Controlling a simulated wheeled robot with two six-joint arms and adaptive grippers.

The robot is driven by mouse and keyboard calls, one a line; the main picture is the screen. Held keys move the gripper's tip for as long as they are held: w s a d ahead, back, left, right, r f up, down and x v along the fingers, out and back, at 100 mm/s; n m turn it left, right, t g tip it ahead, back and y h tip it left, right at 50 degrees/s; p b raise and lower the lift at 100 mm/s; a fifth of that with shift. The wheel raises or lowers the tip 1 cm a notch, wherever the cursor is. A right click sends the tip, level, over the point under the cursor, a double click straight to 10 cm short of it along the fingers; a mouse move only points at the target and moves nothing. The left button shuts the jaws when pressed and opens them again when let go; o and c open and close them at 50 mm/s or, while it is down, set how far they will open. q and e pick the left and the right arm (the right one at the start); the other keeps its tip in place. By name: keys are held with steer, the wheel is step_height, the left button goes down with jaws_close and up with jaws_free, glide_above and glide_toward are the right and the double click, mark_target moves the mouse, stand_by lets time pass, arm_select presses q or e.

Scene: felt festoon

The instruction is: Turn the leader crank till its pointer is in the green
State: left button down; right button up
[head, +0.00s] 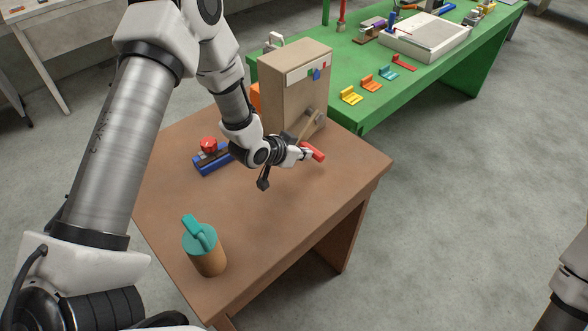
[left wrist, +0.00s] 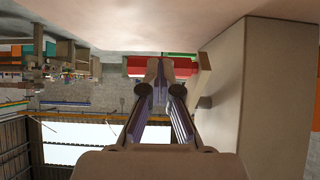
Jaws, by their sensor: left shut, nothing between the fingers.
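The crank stands on the right face of a tan box (head: 285,95). Its grey arm slants down to a red handle (head: 314,152). A white scale strip (head: 308,70) on the box has small red, blue and green marks. I cannot tell which is the pointer or where it stands. My left gripper (head: 306,154) is at the red handle's near end, shut with nothing held. In the left wrist view the fingertips (left wrist: 160,78) meet just in front of the red handle (left wrist: 137,66); I cannot tell whether they touch it. My right gripper is out of view.
The box stands on a brown table (head: 270,215). A blue block with a red knob (head: 209,145) sits behind my left wrist. A teal-topped cylinder (head: 207,255) stands at the near edge. A green bench (head: 440,70) with coloured pieces lies beyond.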

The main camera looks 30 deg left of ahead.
mark_target(313, 164)
arm_select(q)
steer(key=shift+w+d+f+b, duration=0.1)
steer(key=shift+w+f+b, duration=0.1)
steer(key=shift+f, duration=0.15)
steer(key=shift+w+f+b, duration=0.1)
steer(key=shift+f+b, duration=0.1)
steer(key=shift+f, duration=0.1)
steer(key=shift+w+f+b, duration=0.1)
steer(key=shift+f+b, duration=0.2)
steer(key=shift+b+x, duration=0.55)
steer(key=shift+x, duration=0.5)
steer(key=shift+b+x, duration=0.6)
steer(key=shift+x, duration=0.2)
steer(key=shift+w+f, duration=0.25)
steer(key=shift+f, duration=0.1)
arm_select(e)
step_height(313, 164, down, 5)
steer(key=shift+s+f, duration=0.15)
